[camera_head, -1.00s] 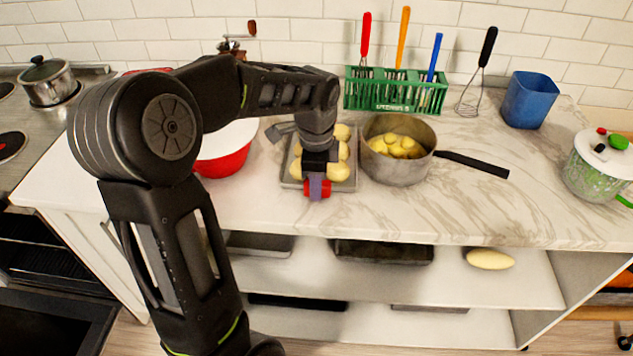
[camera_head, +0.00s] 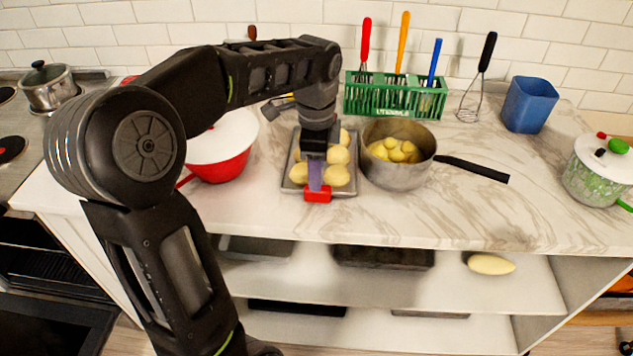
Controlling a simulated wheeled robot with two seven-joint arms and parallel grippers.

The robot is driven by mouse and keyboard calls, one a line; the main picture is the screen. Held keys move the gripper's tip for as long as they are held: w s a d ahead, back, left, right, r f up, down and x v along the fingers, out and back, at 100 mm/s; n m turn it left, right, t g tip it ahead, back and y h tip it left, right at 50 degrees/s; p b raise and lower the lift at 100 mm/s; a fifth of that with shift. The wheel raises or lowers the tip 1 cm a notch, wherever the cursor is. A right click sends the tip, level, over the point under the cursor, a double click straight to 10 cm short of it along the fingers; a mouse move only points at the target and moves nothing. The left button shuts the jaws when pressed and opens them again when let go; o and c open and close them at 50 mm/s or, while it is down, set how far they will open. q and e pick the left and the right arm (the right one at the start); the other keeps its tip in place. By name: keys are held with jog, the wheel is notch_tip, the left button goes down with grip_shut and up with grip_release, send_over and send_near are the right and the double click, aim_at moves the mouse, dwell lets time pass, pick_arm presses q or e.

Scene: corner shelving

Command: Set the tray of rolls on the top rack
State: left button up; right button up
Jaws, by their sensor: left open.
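The tray of rolls (camera_head: 353,188) sits on the marble counter, a grey shallow tray holding several pale yellow rolls (camera_head: 337,176). My left gripper (camera_head: 316,188) is open and points down at the tray's near edge, between two rolls. A red piece shows at that edge by the purple finger; I cannot tell whether they touch. The gripper and wrist hide the tray's middle. Dark rack bars (camera_head: 38,240) show inside the oven at the lower left; I cannot tell whether this is the top rack. My right gripper is out of view.
A red bowl (camera_head: 221,168) stands left of the tray, and a pot of yellow pieces (camera_head: 398,180) close on its right, handle pointing right. A green utensil rack (camera_head: 395,98) stands behind. Open shelves (camera_head: 300,280) lie below. The front counter strip is clear.

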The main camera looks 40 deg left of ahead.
pick_arm(q)
jog(key=shift+s+r, duration=0.15)
jog(key=shift+r, duration=2.65)
jog(key=shift+o, duration=0.3)
